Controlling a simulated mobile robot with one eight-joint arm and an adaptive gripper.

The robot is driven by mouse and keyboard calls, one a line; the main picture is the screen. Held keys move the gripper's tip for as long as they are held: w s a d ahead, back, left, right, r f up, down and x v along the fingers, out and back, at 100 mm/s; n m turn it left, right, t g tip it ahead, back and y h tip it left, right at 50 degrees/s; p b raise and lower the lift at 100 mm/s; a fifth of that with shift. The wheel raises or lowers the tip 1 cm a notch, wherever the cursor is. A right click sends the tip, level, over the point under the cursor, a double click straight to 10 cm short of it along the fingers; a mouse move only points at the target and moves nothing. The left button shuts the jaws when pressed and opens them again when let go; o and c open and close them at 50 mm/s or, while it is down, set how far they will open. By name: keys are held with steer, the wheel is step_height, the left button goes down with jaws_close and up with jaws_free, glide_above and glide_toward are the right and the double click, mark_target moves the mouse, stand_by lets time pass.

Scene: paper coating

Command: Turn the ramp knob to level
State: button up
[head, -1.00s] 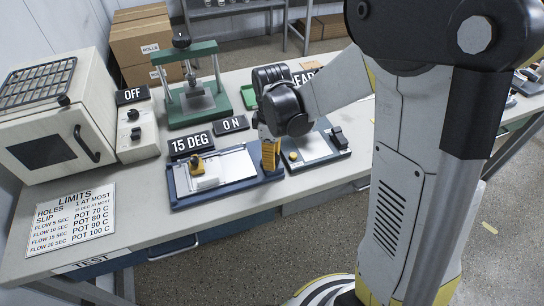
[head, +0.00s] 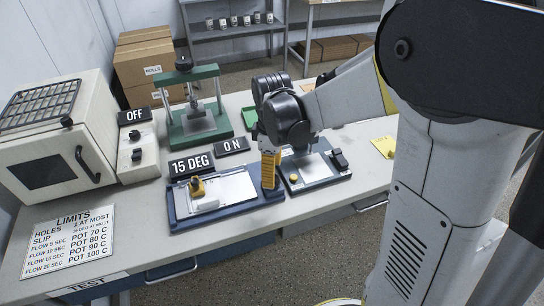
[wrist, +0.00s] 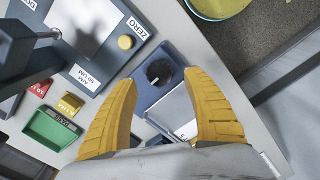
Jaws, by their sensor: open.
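The ramp is a blue base (head: 232,207) with a white sheet and a small yellow-topped block on it. A sign reading 15 DEG (head: 191,165) stands behind it. The black ramp knob (wrist: 159,73) with a pale mark shows in the wrist view, at the end of the blue base. My gripper (head: 269,182) is over the right end of the ramp and hides the knob in the head view. In the wrist view its yellow fingers (wrist: 158,80) are open, one on each side of the knob. I cannot tell whether they touch it.
A second blue device (head: 318,172) with a yellow button is close to the right. A green press (head: 194,118) and an ON sign (head: 231,146) stand behind. The oven (head: 60,140) and limits board (head: 70,240) are at left. A green tray (wrist: 50,130) shows in the wrist view.

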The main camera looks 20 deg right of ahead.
step_height(320, 180, up, 8)
steer(key=shift+r, duration=0.2)
steer(key=shift+s, duration=0.1)
stand_by(0.3)
steer(key=s+r+m+t, duration=0.3)
steer(key=s+m+t, duration=0.4)
steer(key=s+m, duration=0.4)
steer(key=shift+s, duration=0.8)
